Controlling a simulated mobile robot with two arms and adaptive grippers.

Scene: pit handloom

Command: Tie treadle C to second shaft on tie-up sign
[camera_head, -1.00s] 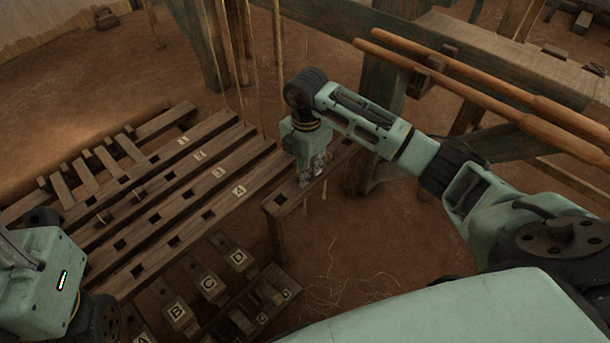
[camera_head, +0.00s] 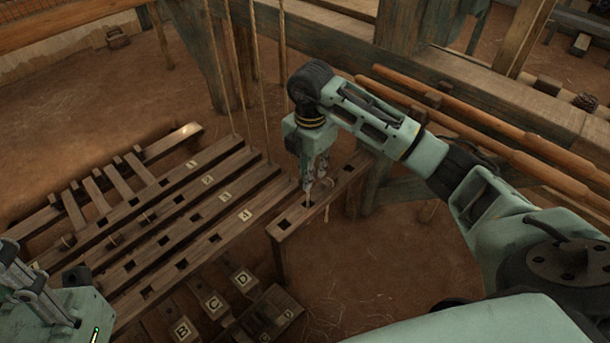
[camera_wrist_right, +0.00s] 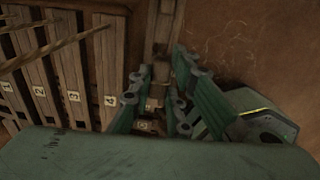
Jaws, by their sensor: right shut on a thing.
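Treadle C (camera_head: 213,303) lies at the bottom, between the treadles marked B (camera_head: 182,329) and D (camera_head: 243,279). Above them, long slotted wooden bars carry number tags; the bar tagged 2 (camera_head: 207,180) is second from the back. My right gripper (camera_head: 314,188) points down over a separate slotted wooden bench (camera_head: 283,224), right of the bars. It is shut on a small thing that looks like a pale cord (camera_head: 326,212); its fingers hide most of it. My left gripper (camera_head: 28,282) is at the left edge, away from the treadles; its jaw opening is unclear.
Several thin cords (camera_head: 226,70) hang from above to the bars. Two long round poles (camera_head: 470,132) and a heavy beam (camera_head: 350,52) lie behind my right arm. A small dark block with letter tags (camera_head: 270,316) stands beside the treadles. Earth floor right of it is clear.

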